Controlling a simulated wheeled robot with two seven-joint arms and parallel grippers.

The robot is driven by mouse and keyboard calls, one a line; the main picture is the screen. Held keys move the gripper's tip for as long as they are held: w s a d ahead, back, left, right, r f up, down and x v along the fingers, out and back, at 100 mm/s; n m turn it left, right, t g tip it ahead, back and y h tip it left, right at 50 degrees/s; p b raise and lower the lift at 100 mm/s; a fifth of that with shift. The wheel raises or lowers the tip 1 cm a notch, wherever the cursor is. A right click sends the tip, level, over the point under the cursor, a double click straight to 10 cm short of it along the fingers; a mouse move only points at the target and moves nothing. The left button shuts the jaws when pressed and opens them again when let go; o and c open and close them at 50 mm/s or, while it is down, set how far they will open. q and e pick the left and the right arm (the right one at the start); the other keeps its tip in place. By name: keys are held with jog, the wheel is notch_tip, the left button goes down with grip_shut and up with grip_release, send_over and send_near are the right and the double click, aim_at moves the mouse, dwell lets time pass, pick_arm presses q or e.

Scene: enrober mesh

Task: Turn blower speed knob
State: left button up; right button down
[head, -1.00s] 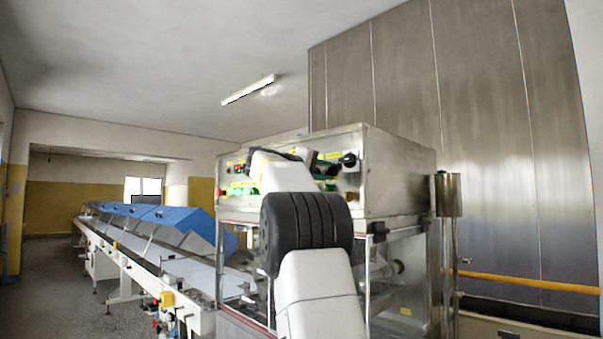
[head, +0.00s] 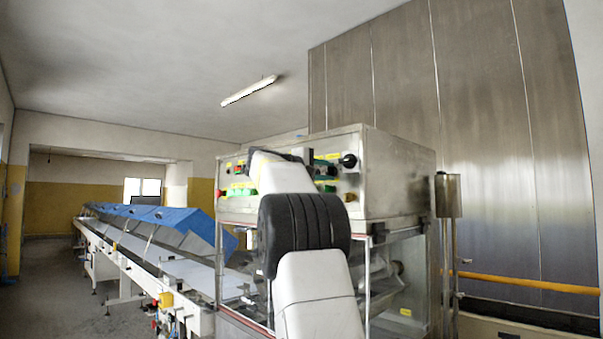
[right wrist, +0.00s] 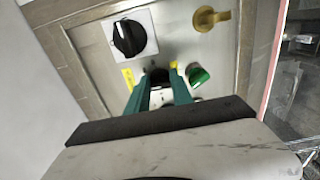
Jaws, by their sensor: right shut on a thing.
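A control panel (head: 374,181) on the steel cabinet's front faces me in the head view. My right gripper (head: 330,171) is at its right part, mostly behind my own arm. In the right wrist view, the two teal fingers of the right gripper (right wrist: 162,82) are shut on a small black knob (right wrist: 157,76), which shows only partly between their tips. Its label cannot be read. Beside it are a green button (right wrist: 199,75) and a larger black rotary switch (right wrist: 128,38) on a white plate. My left gripper is not in view.
Left of the steel cabinet (head: 400,175) runs a long conveyor with blue covers (head: 165,222). A steel cylinder (head: 448,195) stands at the cabinet's right.

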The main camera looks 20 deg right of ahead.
jog(key=c, duration=1.1)
grip_release()
jog(key=v, duration=0.8)
jog(key=shift+d+f, duration=0.1)
